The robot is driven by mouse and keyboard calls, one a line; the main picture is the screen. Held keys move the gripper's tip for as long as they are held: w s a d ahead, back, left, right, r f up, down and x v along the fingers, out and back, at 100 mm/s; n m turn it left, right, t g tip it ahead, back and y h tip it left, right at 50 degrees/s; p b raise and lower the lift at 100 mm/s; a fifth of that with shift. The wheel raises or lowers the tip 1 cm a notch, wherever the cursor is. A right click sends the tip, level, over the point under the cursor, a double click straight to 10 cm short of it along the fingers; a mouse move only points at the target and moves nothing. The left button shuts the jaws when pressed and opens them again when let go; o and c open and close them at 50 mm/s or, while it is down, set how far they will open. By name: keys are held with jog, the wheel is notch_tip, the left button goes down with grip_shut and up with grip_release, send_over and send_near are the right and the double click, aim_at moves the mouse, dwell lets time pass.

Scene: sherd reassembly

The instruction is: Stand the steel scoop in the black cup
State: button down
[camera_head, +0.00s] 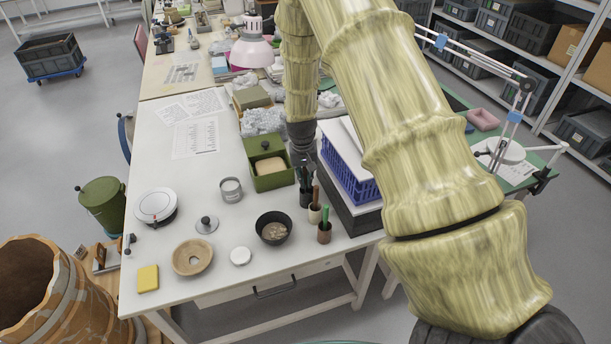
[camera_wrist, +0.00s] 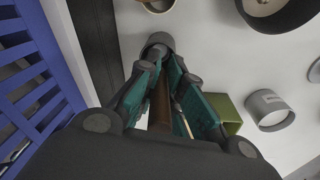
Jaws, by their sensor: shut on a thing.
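The black cup (camera_head: 305,199) stands on the white table, at the back of a row of small cups. It also shows as a dark round rim in the wrist view (camera_wrist: 157,42), just beyond my fingertips. My gripper (camera_wrist: 160,75), with teal finger pads, is shut on a long brown handle (camera_wrist: 160,105), apparently the steel scoop's. No steel part can be made out. In the head view my gripper (camera_head: 304,165) is directly above the cup, pointing down. Whether the scoop's lower end is inside the cup cannot be told.
A cream cup (camera_head: 315,215) and a brown cup (camera_head: 324,237) holding tools stand close in front. A blue crate (camera_head: 345,180) is close at right. A green box (camera_head: 270,180), grey tin (camera_head: 231,190) and black bowl (camera_head: 273,228) stand to the left.

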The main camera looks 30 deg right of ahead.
jog(key=shift+f, duration=0.25)
jog(key=c, duration=1.5)
grip_release()
jog(key=shift+r, duration=0.1)
jog(key=r, duration=0.8)
jog(key=a+r, duration=0.1)
jog(key=r, duration=0.2)
jog(key=shift+s+r, duration=0.2)
jog(key=shift+r, duration=0.2)
